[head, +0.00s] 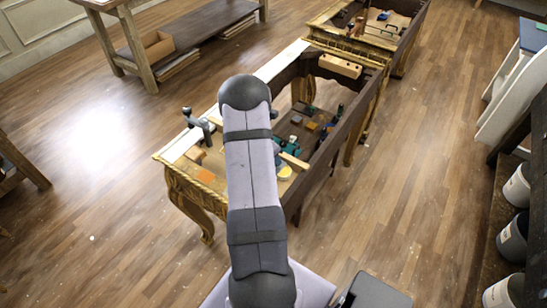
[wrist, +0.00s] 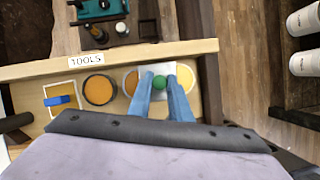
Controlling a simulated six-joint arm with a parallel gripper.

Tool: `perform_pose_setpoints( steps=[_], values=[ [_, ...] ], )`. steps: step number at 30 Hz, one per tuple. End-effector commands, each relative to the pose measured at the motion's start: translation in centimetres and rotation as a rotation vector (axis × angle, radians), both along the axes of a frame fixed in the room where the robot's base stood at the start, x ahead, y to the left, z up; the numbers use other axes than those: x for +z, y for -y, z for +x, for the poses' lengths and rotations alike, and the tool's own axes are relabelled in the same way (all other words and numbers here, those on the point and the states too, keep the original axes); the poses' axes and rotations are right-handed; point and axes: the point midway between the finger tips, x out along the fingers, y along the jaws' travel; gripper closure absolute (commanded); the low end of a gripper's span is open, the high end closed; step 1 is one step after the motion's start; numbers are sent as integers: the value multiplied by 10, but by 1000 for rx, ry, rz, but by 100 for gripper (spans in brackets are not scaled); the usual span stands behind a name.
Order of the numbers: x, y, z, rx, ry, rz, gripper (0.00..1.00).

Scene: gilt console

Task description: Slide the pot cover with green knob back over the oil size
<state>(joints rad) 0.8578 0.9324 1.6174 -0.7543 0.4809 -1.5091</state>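The green knob (wrist: 160,83) shows between the two blue fingers of my gripper (wrist: 161,82) in the wrist view. Little or no gap shows on either side of it, and I cannot tell whether the fingers press on it. The pale pot cover (wrist: 156,70) under the knob is mostly hidden by the fingers. A tan-orange pot (wrist: 131,84) shows just left of the left finger, partly hidden. A pot with yellow contents (wrist: 186,76) is just right of the right finger. I cannot tell which pot holds the oil size. My arm hides the gripper in the head view.
An orange pot (wrist: 99,90) and a blue item (wrist: 60,100) on a white square lie to the left. A wooden rail with a TOOLS label (wrist: 86,59) runs behind the pots. Beyond it stand a teal tool (wrist: 100,8) and small bottles. The gilt console (head: 205,178) has a raised rim.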

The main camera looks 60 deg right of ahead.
Motion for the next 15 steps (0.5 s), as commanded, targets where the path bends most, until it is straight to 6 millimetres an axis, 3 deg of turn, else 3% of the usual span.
perform_pose_setpoints(
  steps=[4, 15],
  values=[
    [0, 0, 3, 1, 0, -1, 100],
    [1, 0, 38, 0, 1, 0, 100]
  ],
)
